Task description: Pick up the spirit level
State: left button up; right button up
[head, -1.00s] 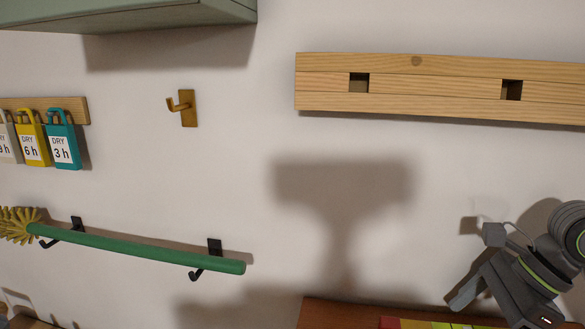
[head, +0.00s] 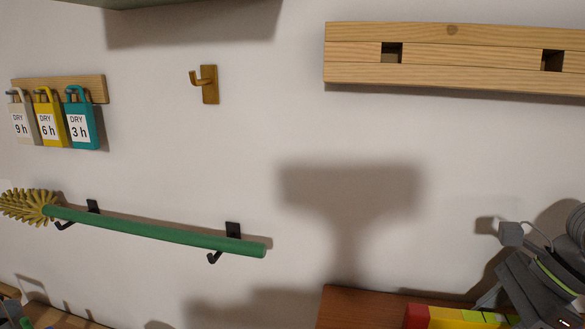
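I cannot make out a spirit level in the head view. My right gripper (head: 508,285) is at the lower right, grey, with part of its arm beside it. It is partly cut off by the frame edge, and I cannot see whether its fingers are apart or what is between them. My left gripper is not in view.
A slotted wooden rail (head: 450,78), a bare hook (head: 210,84), hanging "DRY" tags (head: 80,124) and a green-handled brush (head: 150,230) are on the wall. Coloured blocks (head: 445,317) rest on a brown surface (head: 360,308) below. Wall between is clear.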

aim_at(478, 317)
jog(key=c, duration=1)
jog(key=shift+r+p, duration=1.5)
jog(key=shift+r, duration=1.55)
jog(key=shift+c, duration=0.2)
